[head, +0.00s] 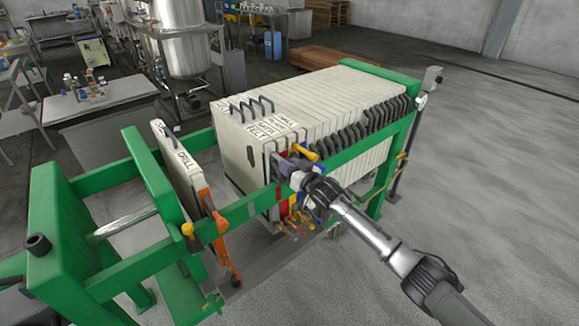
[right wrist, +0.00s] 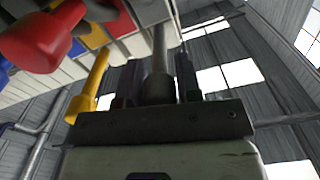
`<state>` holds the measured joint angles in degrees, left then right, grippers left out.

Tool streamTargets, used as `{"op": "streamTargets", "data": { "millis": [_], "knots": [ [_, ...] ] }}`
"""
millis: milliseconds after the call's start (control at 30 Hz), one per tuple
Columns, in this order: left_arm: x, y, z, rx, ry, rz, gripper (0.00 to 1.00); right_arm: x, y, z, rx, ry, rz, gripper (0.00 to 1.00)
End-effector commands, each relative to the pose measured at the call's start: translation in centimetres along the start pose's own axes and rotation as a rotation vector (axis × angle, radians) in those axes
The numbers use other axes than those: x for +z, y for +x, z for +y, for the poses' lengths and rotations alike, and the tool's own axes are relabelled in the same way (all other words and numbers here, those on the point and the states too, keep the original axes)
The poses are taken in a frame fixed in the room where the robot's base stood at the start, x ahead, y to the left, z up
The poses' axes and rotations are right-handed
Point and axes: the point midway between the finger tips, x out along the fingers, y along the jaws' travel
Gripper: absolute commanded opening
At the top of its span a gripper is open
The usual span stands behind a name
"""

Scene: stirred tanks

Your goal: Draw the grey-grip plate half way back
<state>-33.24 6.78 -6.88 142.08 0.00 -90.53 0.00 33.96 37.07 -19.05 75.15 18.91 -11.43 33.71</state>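The grey-grip plate is one of the pale plates in the green-framed press; I cannot pick out its edges in the packed stack (head: 310,105). Its grey grip (right wrist: 158,72) shows in the right wrist view as a dark grey rod between the two fingers of my right gripper (right wrist: 160,80). The fingers lie close on both sides of it and look shut on it. In the head view my right gripper (head: 300,178) is at the near side rail, among coloured grips, and hides the grey one. My left gripper is not in view.
Yellow (right wrist: 90,88) and red (right wrist: 42,38) grips are close beside the right gripper. A separate plate marked DRILL (head: 180,160) stands left of the stack, with an open gap between. The green rail (head: 245,208) runs along the near side. A steel tank (head: 183,40) stands behind.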

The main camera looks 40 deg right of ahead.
Motion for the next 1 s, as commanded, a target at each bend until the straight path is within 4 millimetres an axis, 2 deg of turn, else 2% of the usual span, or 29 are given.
{"op": "streamTargets", "data": {
  "millis": [33,333,567,1000],
  "knots": [
    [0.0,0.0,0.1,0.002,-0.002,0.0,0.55,0.0,0.0,0.0,0.0,0.0,0.0,0.27],
    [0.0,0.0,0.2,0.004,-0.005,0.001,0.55,0.0,0.0,0.0,0.0,0.0,0.0,0.0],
    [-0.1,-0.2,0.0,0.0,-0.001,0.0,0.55,-0.1,0.0,-0.3,-0.001,0.001,0.0,0.0],
    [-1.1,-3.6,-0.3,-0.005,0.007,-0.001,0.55,0.7,0.0,-5.9,-0.006,0.006,0.002,0.0]
  ]
}}
